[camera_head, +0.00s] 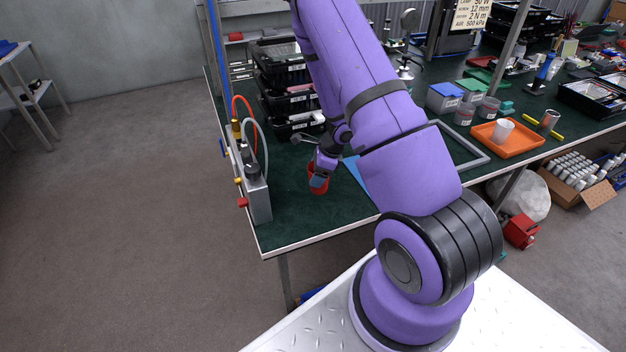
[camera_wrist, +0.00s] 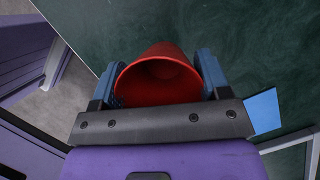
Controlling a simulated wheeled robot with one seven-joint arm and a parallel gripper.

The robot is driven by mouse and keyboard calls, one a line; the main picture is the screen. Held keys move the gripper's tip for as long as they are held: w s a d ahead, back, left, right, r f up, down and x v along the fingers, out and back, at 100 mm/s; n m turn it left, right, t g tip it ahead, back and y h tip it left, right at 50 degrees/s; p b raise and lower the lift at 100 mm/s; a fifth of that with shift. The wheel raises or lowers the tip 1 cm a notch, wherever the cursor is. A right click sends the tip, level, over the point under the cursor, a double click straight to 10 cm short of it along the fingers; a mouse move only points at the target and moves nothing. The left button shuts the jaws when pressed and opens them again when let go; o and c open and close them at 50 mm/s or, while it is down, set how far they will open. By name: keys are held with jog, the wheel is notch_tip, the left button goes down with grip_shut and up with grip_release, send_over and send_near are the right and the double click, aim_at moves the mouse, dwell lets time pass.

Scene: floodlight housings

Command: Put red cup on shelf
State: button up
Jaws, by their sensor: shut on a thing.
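The red cup (camera_head: 317,182) is at the near left part of the green workbench. My gripper (camera_head: 321,178) is shut on it. In the wrist view the cup (camera_wrist: 162,80) sits between the two blue fingers of my gripper (camera_wrist: 158,85), with its open mouth toward the camera and its inside empty. I cannot tell whether the cup's base touches the bench. A shelf (camera_head: 28,95) with a blue item on top stands at the far left, apart from the bench.
Stacked black bins (camera_head: 290,105) stand behind. A blue sheet (camera_wrist: 263,111) lies beside the cup. An orange tray (camera_head: 507,143) with a white cup is farther right.

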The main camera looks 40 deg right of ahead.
jog(key=shift+w+a, duration=0.1)
jog(key=shift+w, duration=0.45)
jog(key=shift+w+f, duration=0.2)
jog(key=shift+f, duration=1.6)
jog(key=shift+f, duration=0.1)
jog(key=o, duration=0.9)
